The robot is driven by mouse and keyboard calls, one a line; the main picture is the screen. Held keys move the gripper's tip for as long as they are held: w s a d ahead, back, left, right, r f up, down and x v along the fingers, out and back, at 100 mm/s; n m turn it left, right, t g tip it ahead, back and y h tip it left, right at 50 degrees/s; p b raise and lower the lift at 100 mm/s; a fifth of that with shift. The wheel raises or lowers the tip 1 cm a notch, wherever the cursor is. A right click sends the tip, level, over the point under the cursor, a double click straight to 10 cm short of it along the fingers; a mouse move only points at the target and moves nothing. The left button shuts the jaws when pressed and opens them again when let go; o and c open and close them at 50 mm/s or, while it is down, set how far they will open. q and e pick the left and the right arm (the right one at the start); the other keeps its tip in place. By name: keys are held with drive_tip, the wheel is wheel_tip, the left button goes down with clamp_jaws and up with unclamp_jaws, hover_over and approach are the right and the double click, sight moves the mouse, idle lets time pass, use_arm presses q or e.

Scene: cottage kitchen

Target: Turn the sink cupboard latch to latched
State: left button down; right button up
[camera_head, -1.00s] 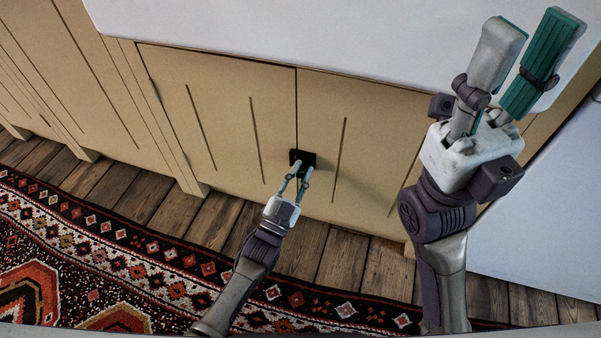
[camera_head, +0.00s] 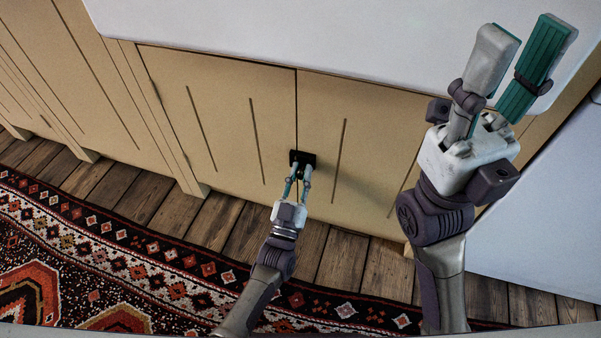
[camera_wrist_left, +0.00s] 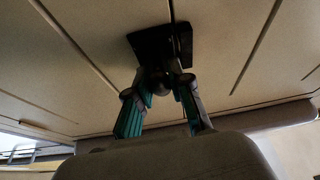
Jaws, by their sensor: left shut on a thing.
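The sink cupboard latch is a small black plate (camera_head: 303,157) at the seam between two cream cupboard doors. In the left wrist view the square plate (camera_wrist_left: 161,46) has a dark rounded knob (camera_wrist_left: 160,82) in front of it. My left gripper (camera_head: 299,176) is at the latch, its fingers shut on the knob. The fingertips (camera_wrist_left: 166,85) close around the knob from both sides in the left wrist view. The fingers partly hide the knob, and I cannot tell which way the latch is turned. My right gripper (camera_head: 520,55) is raised at the right, fingers apart and empty.
The left door (camera_head: 220,120) and right door (camera_head: 370,120) look closed. The white sink (camera_head: 330,30) overhangs above them, with my right gripper in front of it. A patterned rug (camera_head: 120,265) lies on the plank floor (camera_head: 140,195) below.

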use_arm(q)
drive_tip(key=c, duration=1.1)
unclamp_jaws()
drive_tip(key=shift+o, duration=0.2)
wheel_tip(320, 180, up, 10)
drive_tip(key=shift+f, duration=0.1)
